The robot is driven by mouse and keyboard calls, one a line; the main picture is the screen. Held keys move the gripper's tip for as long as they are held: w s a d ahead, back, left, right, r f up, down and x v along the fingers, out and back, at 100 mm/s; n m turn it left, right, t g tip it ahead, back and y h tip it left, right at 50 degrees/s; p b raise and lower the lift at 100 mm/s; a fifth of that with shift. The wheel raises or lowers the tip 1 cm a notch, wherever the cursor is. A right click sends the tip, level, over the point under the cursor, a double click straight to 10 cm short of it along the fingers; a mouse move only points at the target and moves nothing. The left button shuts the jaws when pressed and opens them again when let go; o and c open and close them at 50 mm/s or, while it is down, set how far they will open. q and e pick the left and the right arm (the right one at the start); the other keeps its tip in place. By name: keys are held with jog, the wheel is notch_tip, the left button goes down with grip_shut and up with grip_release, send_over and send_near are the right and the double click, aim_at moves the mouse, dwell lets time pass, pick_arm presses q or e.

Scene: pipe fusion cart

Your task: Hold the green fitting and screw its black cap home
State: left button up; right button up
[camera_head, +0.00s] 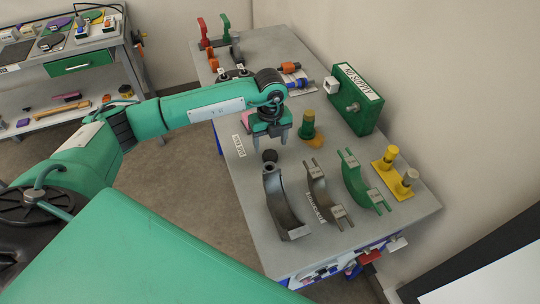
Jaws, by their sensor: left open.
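An upright green fitting (307,122) stands on the cart top, right of my left gripper, with a darker green part at its base. A small dark round piece (270,155), which looks like the black cap, sits on the cart just below the gripper in the picture, by the upper end of a grey half-ring. My left gripper (272,138) points down above the cart with its fingers apart and nothing seen between them. It is apart from the green fitting. My right gripper is not in view.
A green box (354,98) and yellow posts (386,157) line the right side. A shelf unit (75,67) is at the upper left.

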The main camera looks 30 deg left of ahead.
aim_at(270, 154)
pick_arm(q)
jog(key=shift+s+f+p, duration=0.1)
jog(key=shift+f+p, duration=0.25)
jog(key=shift+f, duration=0.05)
notch_tip(270, 154, down, 4)
jog(key=shift+s+r+p, duration=0.1)
jog(key=shift+r+p, duration=0.1)
jog(key=shift+p, duration=0.45)
jog(key=shift+f, duration=0.3)
jog(key=c, duration=1)
